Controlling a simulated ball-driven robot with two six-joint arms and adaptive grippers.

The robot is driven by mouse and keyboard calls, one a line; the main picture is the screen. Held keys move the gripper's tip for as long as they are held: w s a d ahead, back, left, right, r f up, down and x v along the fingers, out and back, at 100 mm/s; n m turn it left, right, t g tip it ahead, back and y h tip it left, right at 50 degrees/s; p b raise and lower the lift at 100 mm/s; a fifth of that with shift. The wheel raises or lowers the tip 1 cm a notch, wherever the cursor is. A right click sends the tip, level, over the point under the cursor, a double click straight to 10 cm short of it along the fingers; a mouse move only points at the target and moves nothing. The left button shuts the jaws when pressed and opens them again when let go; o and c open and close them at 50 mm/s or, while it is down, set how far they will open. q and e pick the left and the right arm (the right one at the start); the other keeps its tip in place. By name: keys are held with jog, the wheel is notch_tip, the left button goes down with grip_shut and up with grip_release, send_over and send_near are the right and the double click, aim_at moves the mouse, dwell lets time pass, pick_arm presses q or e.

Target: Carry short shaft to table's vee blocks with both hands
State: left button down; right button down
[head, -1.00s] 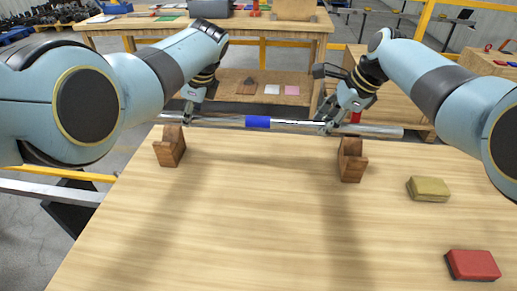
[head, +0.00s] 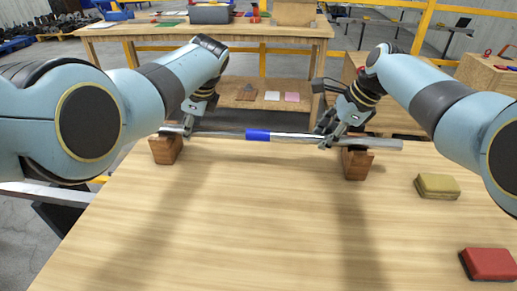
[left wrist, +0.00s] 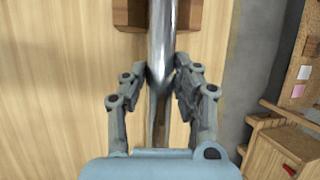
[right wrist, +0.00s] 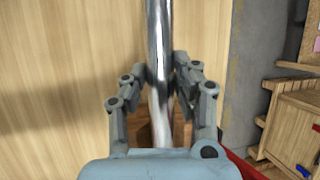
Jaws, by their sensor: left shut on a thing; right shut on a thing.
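The short shaft (head: 290,137) is a shiny metal bar with a blue band (head: 257,135), held roughly level across the table's far side. The left wooden vee block (head: 166,151) is under its left end, and the right vee block (head: 356,165) is under its right part. The shaft crosses both block tops; whether it touches the notches I cannot tell. My left gripper (head: 187,128) is shut on the shaft just right of the left block. My right gripper (head: 328,139) is shut on it just left of the right block. Both wrist views show the shaft (left wrist: 161,35) (right wrist: 159,40) between the fingers.
A yellow block (head: 437,186) and a red block (head: 488,264) lie on the table's right side. The table's (head: 230,230) middle and front are clear. A second wooden bench (head: 280,32) with items stands behind, across a gap.

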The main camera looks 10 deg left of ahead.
pick_arm(q)
jog(key=shift+w+f+b, duration=0.15)
jog(key=shift+f+b, duration=0.2)
jog(key=shift+b, duration=0.05)
pick_arm(e)
jog(key=shift+w+f, duration=0.15)
jog(key=shift+f, duration=0.15)
pick_arm(q)
jog(key=c, duration=1.4)
grip_release()
jog(key=shift+s+f, duration=0.2)
pick_arm(e)
jog(key=c, duration=1.4)
grip_release()
jog(key=shift+s+f, duration=0.2)
jog(key=shift+f, duration=0.05)
pick_arm(q)
jog(key=o, duration=0.4)
jog(key=shift+s+r, duration=0.2)
pick_arm(e)
jog(key=o, duration=0.4)
jog(key=shift+s+r, duration=0.15)
jog(key=shift+r, duration=0.05)
pick_arm(q)
jog(key=shift+w+f, duration=0.1)
pick_arm(e)
jog(key=shift+f, duration=0.1)
